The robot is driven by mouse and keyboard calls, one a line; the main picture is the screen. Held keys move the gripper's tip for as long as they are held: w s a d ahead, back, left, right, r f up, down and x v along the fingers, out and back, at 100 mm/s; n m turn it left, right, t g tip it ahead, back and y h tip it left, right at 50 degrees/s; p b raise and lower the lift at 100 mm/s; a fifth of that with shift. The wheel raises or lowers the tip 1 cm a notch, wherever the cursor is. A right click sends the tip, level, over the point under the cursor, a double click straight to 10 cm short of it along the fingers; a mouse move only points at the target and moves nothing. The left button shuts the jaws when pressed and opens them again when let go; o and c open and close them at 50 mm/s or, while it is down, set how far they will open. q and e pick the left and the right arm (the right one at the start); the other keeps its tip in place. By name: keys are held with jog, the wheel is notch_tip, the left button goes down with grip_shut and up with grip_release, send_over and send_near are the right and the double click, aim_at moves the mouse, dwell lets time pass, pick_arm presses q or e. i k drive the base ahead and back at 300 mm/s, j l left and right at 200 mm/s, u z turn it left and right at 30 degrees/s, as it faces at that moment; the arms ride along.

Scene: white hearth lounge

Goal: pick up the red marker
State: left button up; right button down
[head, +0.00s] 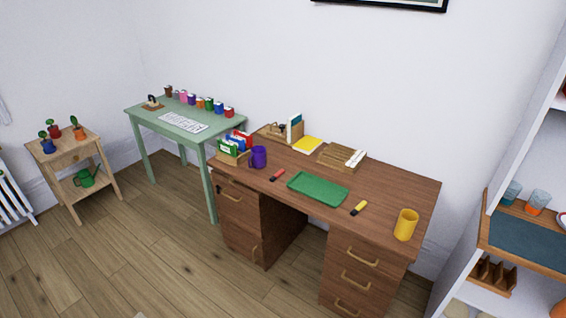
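The red marker (278,175) lies on the brown wooden desk (390,192), near its front edge. It is short, with a red body and a dark end. It lies between the purple mug (259,157) and the green tray (318,189), apart from both. A similar yellow marker (359,208) with dark parts lies to the right of the tray. Neither of my grippers shows in the head view.
A yellow mug (405,225) stands at the desk's right front. A wooden box with colourful packets (235,147) stands at the left end. A yellow notebook (307,145) and a wooden organizer (337,157) are at the back. Open floor (150,240) lies in front.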

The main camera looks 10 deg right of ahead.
aim_at(272, 179)
jog(key=i+l+z, duration=0.1)
jog(key=i+l, duration=0.6)
jog(key=l, duration=0.15)
